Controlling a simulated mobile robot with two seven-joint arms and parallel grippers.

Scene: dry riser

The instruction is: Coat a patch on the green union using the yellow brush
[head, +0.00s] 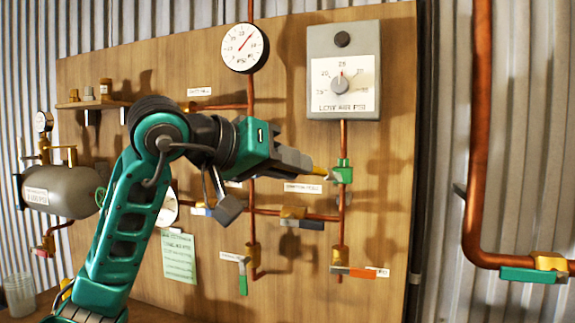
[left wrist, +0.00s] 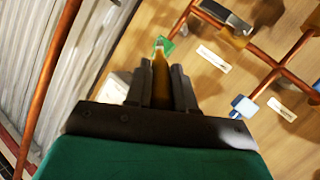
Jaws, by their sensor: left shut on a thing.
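The green union (head: 342,171) sits on the vertical copper pipe below the grey dial box. It also shows in the left wrist view (left wrist: 168,46), just past the brush tip. My left gripper (head: 308,163) is shut on the yellow brush (head: 320,171). The brush (left wrist: 160,80) points out of the fingers toward the union. Its tip is at or very near the union's left side; I cannot tell whether they touch. Any coating on the union is too small to make out. My right gripper is in no view.
A grey dial box (head: 343,60) and a round gauge (head: 245,48) hang above on the wooden board (head: 180,60). Copper pipes and valves lie below the union. A grey tank (head: 60,190) stands left. A thick copper pipe (head: 476,130) runs down the right.

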